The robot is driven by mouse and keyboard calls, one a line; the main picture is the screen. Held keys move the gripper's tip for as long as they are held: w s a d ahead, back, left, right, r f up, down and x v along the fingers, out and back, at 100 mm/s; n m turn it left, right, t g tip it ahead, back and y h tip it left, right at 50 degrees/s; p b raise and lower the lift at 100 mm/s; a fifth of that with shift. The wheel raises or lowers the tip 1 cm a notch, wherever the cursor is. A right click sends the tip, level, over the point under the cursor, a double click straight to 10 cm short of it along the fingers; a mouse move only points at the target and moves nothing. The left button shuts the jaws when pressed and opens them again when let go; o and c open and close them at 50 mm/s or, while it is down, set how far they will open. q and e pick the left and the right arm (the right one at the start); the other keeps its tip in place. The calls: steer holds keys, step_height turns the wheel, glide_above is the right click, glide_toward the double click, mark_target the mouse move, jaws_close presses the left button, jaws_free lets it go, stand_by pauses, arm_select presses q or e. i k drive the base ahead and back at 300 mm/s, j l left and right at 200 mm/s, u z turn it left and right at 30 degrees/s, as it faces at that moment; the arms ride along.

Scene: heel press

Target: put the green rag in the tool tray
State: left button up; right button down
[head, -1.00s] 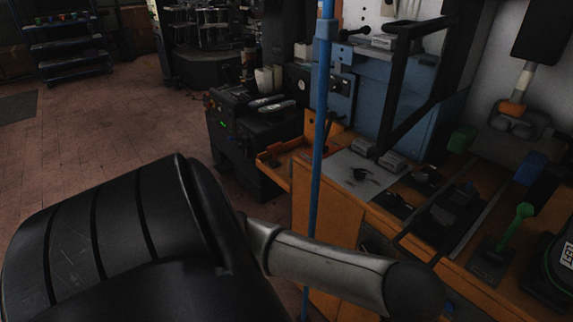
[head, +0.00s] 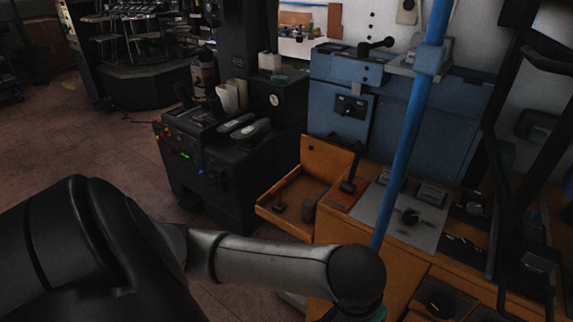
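An orange tray (head: 268,213) with low walls and a taller back panel sits at the left end of the orange bench. I cannot make out a green rag for certain. A small dark green patch (head: 278,78) shows on the black machine by a white box, too small to identify. A teal bit shows under the end of my arm at the bottom edge, and I cannot tell what it is. My arm, black and grey, reaches in from the left. Neither gripper shows.
A blue upright pole (head: 407,140) stands in front of the bench. Right of the tray are a grey plate (head: 375,210) with fittings and a blue machine (head: 440,125). A black machine (head: 225,165) with shoe-like forms stands left of the tray. Open floor lies further left.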

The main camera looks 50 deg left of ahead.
mark_target(303, 189)
steer(key=i+j, duration=0.1)
steer(key=j, duration=0.9)
steer(key=i+j, duration=0.15)
steer(key=j, duration=0.35)
steer(key=i+j, duration=0.1)
steer(key=j, duration=0.4)
steer(key=i+j, duration=0.15)
steer(key=j, duration=0.2)
steer(key=i+j, duration=0.1)
steer(key=j, duration=0.2)
steer(key=z, duration=0.05)
